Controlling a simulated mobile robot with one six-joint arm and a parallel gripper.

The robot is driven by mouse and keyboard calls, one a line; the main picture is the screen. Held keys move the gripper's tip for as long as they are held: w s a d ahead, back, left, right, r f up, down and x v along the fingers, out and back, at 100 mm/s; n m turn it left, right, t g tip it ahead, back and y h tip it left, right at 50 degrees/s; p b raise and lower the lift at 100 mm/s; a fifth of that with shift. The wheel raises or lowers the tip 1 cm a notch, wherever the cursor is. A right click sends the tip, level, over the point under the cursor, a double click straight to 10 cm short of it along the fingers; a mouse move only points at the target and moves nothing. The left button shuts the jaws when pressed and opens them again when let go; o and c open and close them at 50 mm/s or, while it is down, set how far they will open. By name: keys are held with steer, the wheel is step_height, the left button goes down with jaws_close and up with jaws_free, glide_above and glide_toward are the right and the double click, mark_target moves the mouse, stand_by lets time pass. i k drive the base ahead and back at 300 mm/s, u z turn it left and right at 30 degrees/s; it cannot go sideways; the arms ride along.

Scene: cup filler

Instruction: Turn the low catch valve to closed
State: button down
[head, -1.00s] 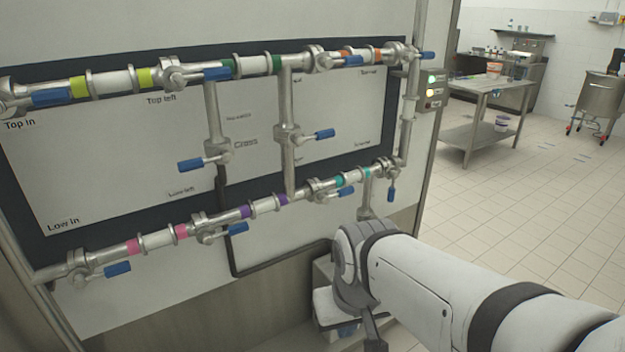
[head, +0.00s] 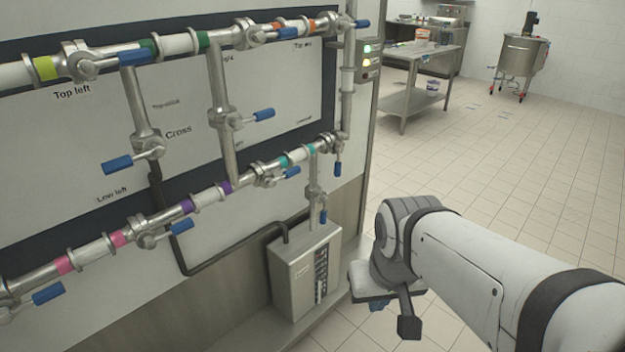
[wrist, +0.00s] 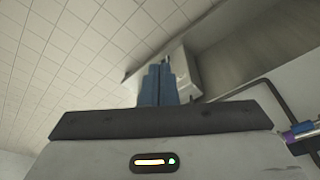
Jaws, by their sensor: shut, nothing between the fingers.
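A short branch pipe drops from the right end of the low pipe line and carries a small valve with a blue lever (head: 323,216). The lever hangs down, roughly in line with the branch. No label shows beside it, so I cannot confirm that it is the low catch valve. A grey box (head: 306,268) stands below it. My gripper (wrist: 157,84) is shut and empty, its blue fingers together in the wrist view. In the head view its blue fingertips (head: 379,304) show under my arm, right of the branch valve and apart from it. The wrist view does not clearly show that valve.
Another blue lever (head: 338,168) hangs at the low line's right end, close to the branch. Several more levered valves line the panel (head: 85,125). A black hose (head: 215,268) runs to the box. Tiled floor (head: 480,150) is clear to the right; a steel table (head: 415,95) stands behind.

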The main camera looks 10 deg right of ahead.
mark_target(324, 210)
steer(key=u, duration=0.4)
steer(key=i, duration=1.05)
steer(key=u, duration=0.25)
